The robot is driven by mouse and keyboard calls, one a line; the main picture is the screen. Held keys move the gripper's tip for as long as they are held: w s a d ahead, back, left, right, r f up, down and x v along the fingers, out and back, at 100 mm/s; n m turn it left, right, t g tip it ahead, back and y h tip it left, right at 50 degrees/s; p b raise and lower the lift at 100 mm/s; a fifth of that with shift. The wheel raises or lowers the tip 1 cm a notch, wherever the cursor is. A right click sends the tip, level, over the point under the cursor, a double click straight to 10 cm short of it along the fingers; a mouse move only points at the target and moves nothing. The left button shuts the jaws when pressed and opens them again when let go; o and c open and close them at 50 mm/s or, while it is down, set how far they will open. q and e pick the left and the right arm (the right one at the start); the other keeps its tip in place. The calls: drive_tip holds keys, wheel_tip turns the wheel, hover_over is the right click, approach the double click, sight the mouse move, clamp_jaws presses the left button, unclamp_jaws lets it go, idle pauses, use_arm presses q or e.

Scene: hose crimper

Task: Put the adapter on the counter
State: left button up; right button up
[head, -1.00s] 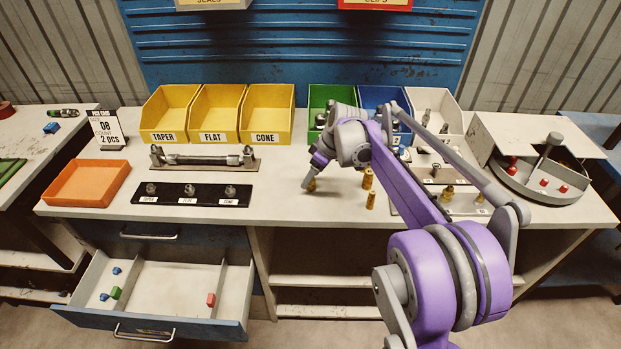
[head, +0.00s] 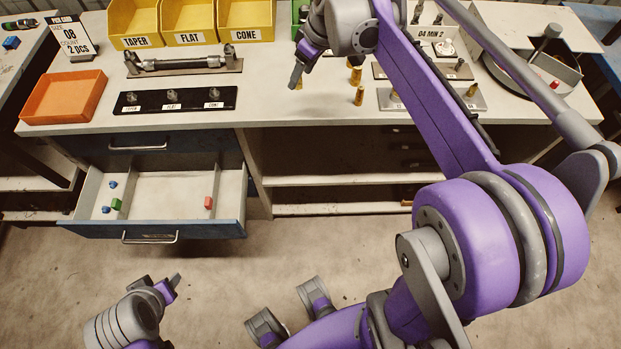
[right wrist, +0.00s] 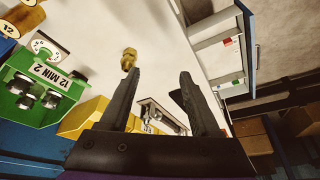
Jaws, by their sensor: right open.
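A small brass adapter (head: 299,84) stands on the counter (head: 275,113), by the fingertips of my right gripper (head: 296,74). In the right wrist view, the adapter (right wrist: 128,59) shows near the tip of the left-hand finger, not between the fingers. The right gripper (right wrist: 156,75) is open, with nothing between its fingers. Two more brass fittings (head: 359,95) stand just to the right on the counter. My left gripper (head: 172,286) is low at the left, in front of the drawer and away from the counter; its jaw opening is unclear.
A black labelled rack (head: 175,108) and an orange tray (head: 65,96) occupy the counter's left part. Yellow bins (head: 190,22) stand behind. An open drawer (head: 160,190) juts out below, holding small coloured pieces. Metal plates with fittings and a round carousel (head: 540,75) are at the right.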

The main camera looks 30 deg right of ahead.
drive_tip(key=s+a+f+m, duration=0.1)
drive_tip(key=s+a+f, duration=0.3)
drive_tip(key=s, duration=0.3)
drive_tip(key=s+a+f+m+t+h, duration=0.1)
drive_tip(key=s+a+f+m, duration=0.1)
drive_tip(key=s+a+f, duration=0.2)
drive_tip(key=s+a+f+m, duration=0.1)
drive_tip(key=s+a+f, duration=0.3)
drive_tip(key=s, duration=0.6)
drive_tip(key=shift+s+f+h, duration=0.3)
drive_tip(key=shift+s+f, duration=0.1)
drive_tip(key=shift+f, duration=0.45)
